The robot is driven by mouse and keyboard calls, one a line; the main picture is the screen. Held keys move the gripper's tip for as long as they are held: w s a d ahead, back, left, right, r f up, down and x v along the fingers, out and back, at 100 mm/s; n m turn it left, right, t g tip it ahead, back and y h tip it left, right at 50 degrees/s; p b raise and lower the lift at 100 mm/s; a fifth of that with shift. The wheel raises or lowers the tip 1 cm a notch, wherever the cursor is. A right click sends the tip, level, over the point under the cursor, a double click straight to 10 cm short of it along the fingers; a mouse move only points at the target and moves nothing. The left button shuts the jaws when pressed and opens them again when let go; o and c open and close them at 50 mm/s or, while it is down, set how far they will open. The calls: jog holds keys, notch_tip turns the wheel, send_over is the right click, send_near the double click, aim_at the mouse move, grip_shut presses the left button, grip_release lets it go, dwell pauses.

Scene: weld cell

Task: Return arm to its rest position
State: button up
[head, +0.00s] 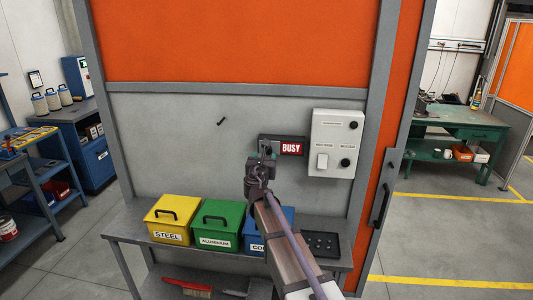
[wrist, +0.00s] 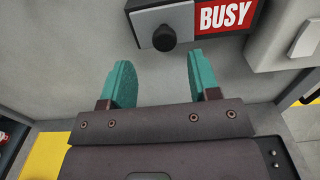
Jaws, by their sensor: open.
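My gripper (head: 268,153) is raised in front of the grey wall panel, just left of the red BUSY sign (head: 291,149). In the wrist view my gripper (wrist: 158,68) shows two teal fingers spread apart with nothing between them. A dark round knob (wrist: 164,38) on a grey plate (wrist: 178,16) lies just beyond the fingertips, apart from them. The BUSY sign (wrist: 225,15) shows to the right of that plate. In the head view the gripper hides the plate and knob.
A shelf (head: 130,235) below carries a yellow STEEL bin (head: 172,217), a green ALUMINIUM bin (head: 215,225), a blue bin (head: 281,216) partly behind my arm, and a black tray (head: 321,244). A white control box (head: 336,143) is right of the sign.

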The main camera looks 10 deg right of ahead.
jog(key=v, duration=0.4)
jog(key=s+d+f+m+g+h, duration=0.1)
jog(key=s+d+f+m+g, duration=0.3)
jog(key=m, duration=0.5)
jog(key=s+d+f+m+g+h, duration=0.15)
jog(key=s+f+m+g, duration=0.35)
jog(key=m, duration=0.5)
jog(key=s+a+f+m+g+y+b, duration=0.2)
jog(key=s+f+m, duration=0.4)
jog(key=s, duration=0.6)
jog(key=s+a+f+m+g+y+b, duration=0.3)
jog(key=s+a+f+m+g+y, duration=0.2)
jog(key=s, duration=0.7)
jog(key=shift+f+m+g+y, duration=0.3)
jog(key=shift+f+m+y, duration=0.5)
jog(key=shift+f+y, duration=0.4)
